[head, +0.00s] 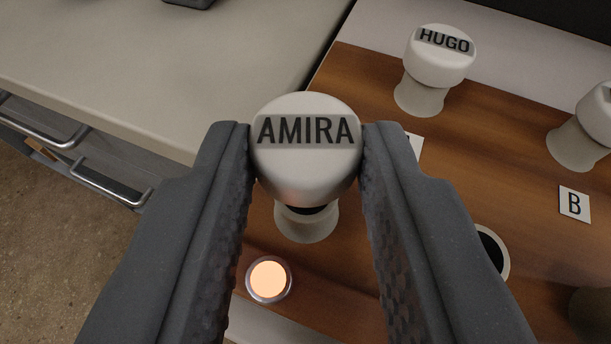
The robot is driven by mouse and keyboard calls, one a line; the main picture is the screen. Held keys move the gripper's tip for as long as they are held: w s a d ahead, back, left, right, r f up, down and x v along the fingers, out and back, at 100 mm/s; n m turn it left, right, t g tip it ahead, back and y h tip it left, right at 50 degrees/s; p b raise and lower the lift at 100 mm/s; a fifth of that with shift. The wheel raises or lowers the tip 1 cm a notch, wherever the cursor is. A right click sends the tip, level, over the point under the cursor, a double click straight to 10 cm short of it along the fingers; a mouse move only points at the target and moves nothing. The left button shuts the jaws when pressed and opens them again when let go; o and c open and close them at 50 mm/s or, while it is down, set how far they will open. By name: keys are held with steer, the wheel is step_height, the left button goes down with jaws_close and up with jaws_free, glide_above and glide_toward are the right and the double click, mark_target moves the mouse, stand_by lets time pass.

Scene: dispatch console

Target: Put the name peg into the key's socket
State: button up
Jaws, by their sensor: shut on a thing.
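My gripper (306,150) is shut on the white name peg marked AMIRA (306,178), with one finger on each side of its round cap. Just below the cap in the picture is a pale, round socket (307,228) on the wooden panel. A dark strip of its opening shows under the cap's near edge. The cap hides the rest of the opening and the peg's lower part, so I cannot tell whether the peg is inside it. A round lamp (268,279) glows warm in front of this socket.
A peg marked HUGO (440,58) stands in a pale holder on the wooden panel (375,85). Another white peg (598,115) is cut off at the right edge, near label B (574,204). An open socket (498,250) is partly behind my right finger. The pale desktop (180,70) is mostly clear.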

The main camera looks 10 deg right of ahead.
steer(key=shift+f, duration=0.95)
stand_by(2.2)
steer(key=o, duration=1)
steer(key=shift+p, duration=0.3)
steer(key=shift+r+p, duration=1.9)
steer(key=shift+r, duration=1.15)
